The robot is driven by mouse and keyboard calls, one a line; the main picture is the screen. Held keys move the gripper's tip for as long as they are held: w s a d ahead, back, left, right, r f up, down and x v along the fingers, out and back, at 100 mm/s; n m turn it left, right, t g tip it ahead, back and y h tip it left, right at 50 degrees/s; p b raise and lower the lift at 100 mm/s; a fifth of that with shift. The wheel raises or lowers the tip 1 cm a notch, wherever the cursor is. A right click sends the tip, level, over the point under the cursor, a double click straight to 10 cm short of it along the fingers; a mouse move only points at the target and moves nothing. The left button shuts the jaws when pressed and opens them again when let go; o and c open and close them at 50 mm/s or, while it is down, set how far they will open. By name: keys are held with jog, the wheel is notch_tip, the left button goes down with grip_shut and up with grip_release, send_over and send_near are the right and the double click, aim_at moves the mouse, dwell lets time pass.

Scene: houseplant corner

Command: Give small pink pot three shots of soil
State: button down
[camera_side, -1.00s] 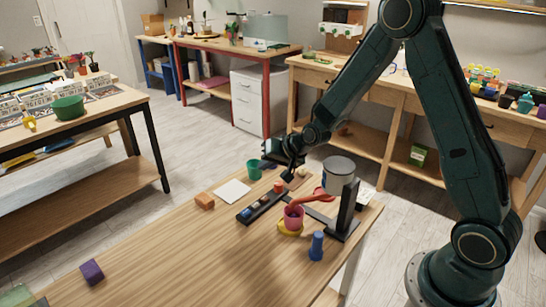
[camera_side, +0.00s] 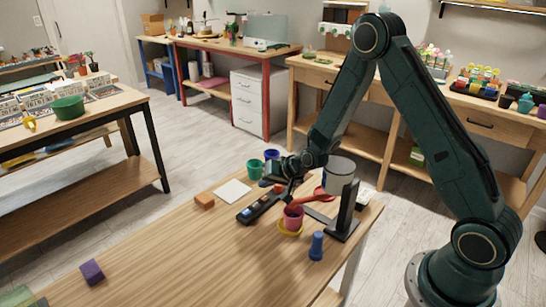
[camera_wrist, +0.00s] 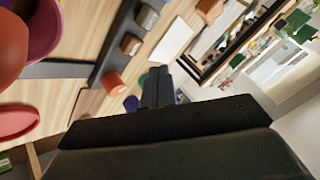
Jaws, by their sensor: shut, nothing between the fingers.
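In the wrist view the pink pot (camera_wrist: 45,30) is partly cut off at the left edge. A red spoon-shaped piece (camera_side: 315,196) reaches from the black stand (camera_side: 346,212) to above the pot. I cannot tell how much soil is in the pot. The shut fingers (camera_wrist: 157,88) show in the wrist view.
The rack holds several small blocks. A grey can (camera_side: 340,174) stands behind the black stand. Green (camera_side: 254,169) and blue (camera_side: 271,155) cups stand behind my gripper. A blue peg-like piece (camera_side: 316,246) stands in front right. The table's left front is mostly clear.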

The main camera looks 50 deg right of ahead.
aim_at(267, 199)
jog(key=shift+f, duration=1.15)
jog(key=shift+f, duration=0.95)
dwell(2.6)
jog(key=shift+r, duration=0.95)
jog(key=shift+r, duration=0.15)
jog(key=shift+r, duration=2.35)
